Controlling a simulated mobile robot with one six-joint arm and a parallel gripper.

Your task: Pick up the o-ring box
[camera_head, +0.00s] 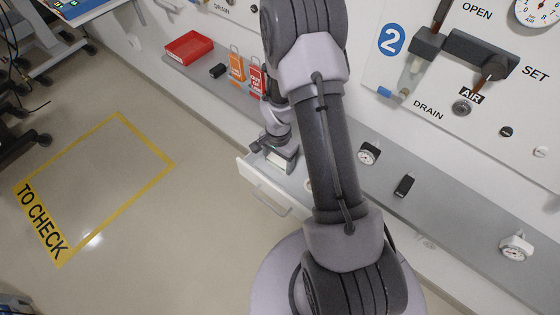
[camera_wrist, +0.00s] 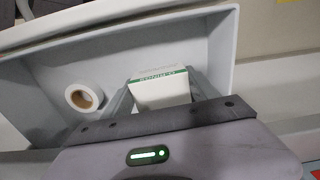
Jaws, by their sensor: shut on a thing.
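The o-ring box (camera_wrist: 160,92) is a white carton with a green stripe and lettering along its upper edge in the wrist view. My gripper (camera_wrist: 160,97) is shut on it, with one finger on each side. The box is inside or just above an open drawer (camera_wrist: 52,92); I cannot tell whether it touches the drawer floor. In the head view my gripper (camera_head: 274,158) is over the open white drawer (camera_head: 258,182) below the grey shelf, and a small pale part of the box shows there. The rest of the box is hidden by the gripper.
A white tape roll (camera_wrist: 84,98) lies in the drawer, left of the box. A taped floor area (camera_head: 95,185) is clear.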

